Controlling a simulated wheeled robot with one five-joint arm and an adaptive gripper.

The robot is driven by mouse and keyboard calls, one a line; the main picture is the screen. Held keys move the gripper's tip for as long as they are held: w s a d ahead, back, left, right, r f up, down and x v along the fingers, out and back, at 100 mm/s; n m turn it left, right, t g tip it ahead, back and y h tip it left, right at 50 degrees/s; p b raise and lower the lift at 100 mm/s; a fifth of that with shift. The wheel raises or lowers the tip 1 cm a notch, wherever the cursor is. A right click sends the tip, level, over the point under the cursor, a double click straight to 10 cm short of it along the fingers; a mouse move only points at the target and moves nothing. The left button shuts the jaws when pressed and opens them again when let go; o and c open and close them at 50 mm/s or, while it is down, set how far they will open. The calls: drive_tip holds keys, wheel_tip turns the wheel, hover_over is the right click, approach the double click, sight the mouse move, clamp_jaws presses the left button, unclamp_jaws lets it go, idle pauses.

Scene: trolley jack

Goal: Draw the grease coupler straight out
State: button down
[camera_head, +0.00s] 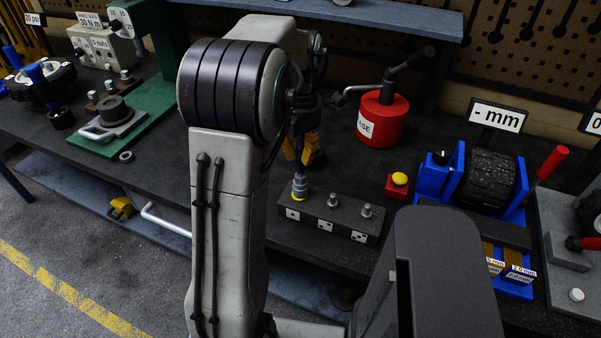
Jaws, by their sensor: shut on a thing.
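The grease coupler (300,184) is a small grey upright cylinder with a yellow ring low on it. It stands over the left end of a dark block (343,221) with dice-marked white tags, at the left tag; whether it is still seated on a fitting there cannot be told. Two bare grey fittings stand on the block to its right. My gripper (302,157), with yellow fingers, points down from above and is shut on the coupler's upper part. My own arm hides part of the gripper and the space to the left of the block.
A red grease pot (382,122) with a dark lever stands behind the block. A red box with a yellow button (398,183) and a blue roller stand (487,180) are to the right. A green press (150,105) stands at left. The bench front is close to the block.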

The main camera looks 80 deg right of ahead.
drive_tip(key=shift+r, duration=0.1)
drive_tip(key=shift+r+p, duration=2.25)
drive_tip(key=shift+r, duration=0.15)
drive_tip(key=shift+r+p, duration=2.3)
drive_tip(key=shift+r, duration=0.2)
drive_tip(key=shift+f, duration=0.1)
